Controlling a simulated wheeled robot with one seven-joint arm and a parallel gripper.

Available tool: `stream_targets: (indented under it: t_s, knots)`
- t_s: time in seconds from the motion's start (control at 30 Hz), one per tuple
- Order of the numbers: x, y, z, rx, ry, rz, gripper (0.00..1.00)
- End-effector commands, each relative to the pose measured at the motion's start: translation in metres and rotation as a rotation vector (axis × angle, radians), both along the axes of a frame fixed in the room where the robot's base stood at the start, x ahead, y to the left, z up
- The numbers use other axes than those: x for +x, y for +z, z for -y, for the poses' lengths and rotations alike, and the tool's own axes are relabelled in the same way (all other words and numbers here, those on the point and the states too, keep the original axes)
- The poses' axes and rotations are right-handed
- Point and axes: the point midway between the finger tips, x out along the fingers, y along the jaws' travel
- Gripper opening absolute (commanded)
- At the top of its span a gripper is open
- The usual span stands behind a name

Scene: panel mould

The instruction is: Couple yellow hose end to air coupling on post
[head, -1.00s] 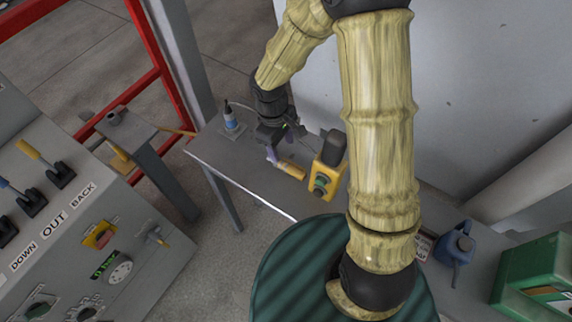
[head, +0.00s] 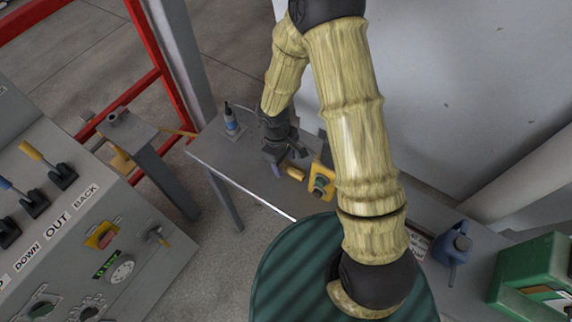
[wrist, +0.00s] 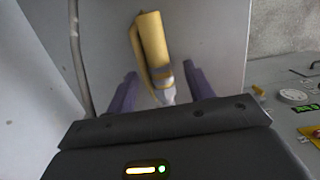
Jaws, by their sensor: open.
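The yellow hose end (head: 295,172) lies on the grey bench, partly hidden by my gripper in the head view. In the wrist view the yellow hose end (wrist: 153,42) has a grey collar and a pale metal tip pointing towards my gripper. My gripper (head: 288,162) is open, low over the bench at the hose end. Its purple fingers (wrist: 162,85) stand on either side of the tip, with gaps visible. A grey post (head: 150,150) at the left carries a plate with a short dark fitting (head: 118,117); I cannot tell whether this is the air coupling.
A yellow box with a green button (head: 321,184) stands right beside the hose end. A green drum (head: 300,265), lever panel (head: 100,225), blue can (head: 455,245) and green case (head: 535,275) surround the near side.

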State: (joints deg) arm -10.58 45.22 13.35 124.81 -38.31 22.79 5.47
Motion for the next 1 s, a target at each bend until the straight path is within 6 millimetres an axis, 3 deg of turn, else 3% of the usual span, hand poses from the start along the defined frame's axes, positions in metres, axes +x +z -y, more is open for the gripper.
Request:
stream_targets:
  t_s: [0.13, 0.63, 0.9, 1.0]
  knots:
    - [-0.0014, -0.0091, 0.0011, 0.0, 0.001, 0.0, 0.53]
    - [-0.001, -0.0091, 0.0018, 0.0, -0.002, 0.0, 0.53]
    - [-0.001, -0.009, 0.0019, 0.0, -0.002, 0.0, 0.01]
    - [-0.0009, -0.0088, 0.0019, 0.0, -0.002, 0.0, 0.01]
